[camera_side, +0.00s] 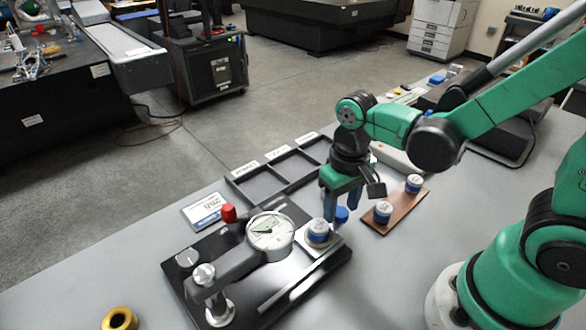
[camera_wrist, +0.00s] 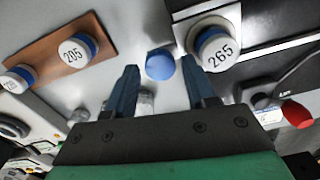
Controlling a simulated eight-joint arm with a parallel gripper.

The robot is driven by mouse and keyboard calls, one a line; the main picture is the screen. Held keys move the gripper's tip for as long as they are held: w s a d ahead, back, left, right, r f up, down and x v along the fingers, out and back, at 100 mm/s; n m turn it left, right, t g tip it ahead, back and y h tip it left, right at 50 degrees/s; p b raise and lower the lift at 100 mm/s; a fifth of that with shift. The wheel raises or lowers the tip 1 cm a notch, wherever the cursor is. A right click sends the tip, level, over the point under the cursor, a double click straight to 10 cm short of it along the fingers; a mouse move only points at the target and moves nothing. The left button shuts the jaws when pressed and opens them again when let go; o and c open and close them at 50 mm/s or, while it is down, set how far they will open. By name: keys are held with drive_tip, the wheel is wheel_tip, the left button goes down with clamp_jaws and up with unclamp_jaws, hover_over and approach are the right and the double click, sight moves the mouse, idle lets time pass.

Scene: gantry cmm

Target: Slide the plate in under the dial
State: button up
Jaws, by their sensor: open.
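The pale square plate (camera_side: 312,252) lies at the right end of the black gauge base, and a white cylinder with a blue band (camera_side: 319,232) stands on it. In the wrist view the cylinder (camera_wrist: 216,48) reads 265. The round dial (camera_side: 270,231) is held on a grey arm just left of the plate; the cylinder is beside it, not beneath it. A blue knob (camera_side: 341,214) is at the plate's right side. My gripper (camera_side: 342,212) is open, pointing down at the knob. In the wrist view the knob (camera_wrist: 160,64) appears between the fingertips; I cannot tell whether they touch it.
A brown board (camera_side: 394,221) with two more cylinders is right of my gripper. A black compartment tray (camera_side: 270,183) lies behind the gauge. A red knob (camera_side: 229,212) and a display card (camera_side: 206,211) are left of the dial. A gold ring (camera_side: 120,319) lies at front left.

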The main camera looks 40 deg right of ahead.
sight(321, 224)
drive_tip(key=shift+f, duration=0.2)
clamp_jaws()
drive_tip(key=shift+a, duration=2.4)
unclamp_jaws()
drive_tip(key=shift+r, duration=0.15)
drive_tip(key=shift+r, duration=2.65)
